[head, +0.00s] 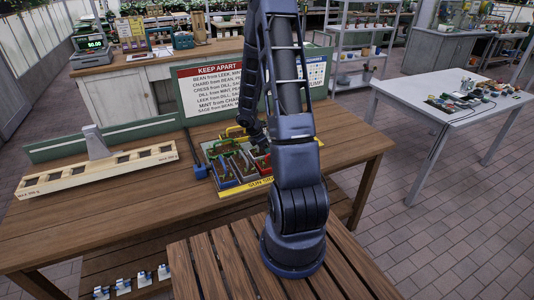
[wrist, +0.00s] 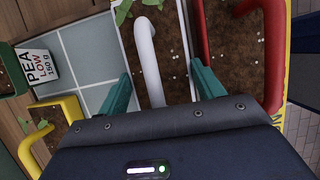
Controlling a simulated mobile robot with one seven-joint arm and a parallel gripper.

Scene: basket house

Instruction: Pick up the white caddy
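The white caddy shows in the wrist view as a soil-filled box with a white curved handle (wrist: 147,62) and a leafy seedling at its top end. My gripper (wrist: 161,86) is open, with a teal finger on each side of the handle. A visible gap separates each finger from the handle. In the head view my gripper is down over the group of planted caddies on the wooden table, mostly hidden by my arm. I cannot make out the white caddy there.
A red-handled caddy (wrist: 279,62) is close on the right in the wrist view. A yellow-handled caddy (wrist: 75,107) and a "PEA LOW 150 g" label (wrist: 38,64) are at left, beside empty grey tray cells (wrist: 88,48). A wooden slotted rack (head: 60,184) stands on the table's left.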

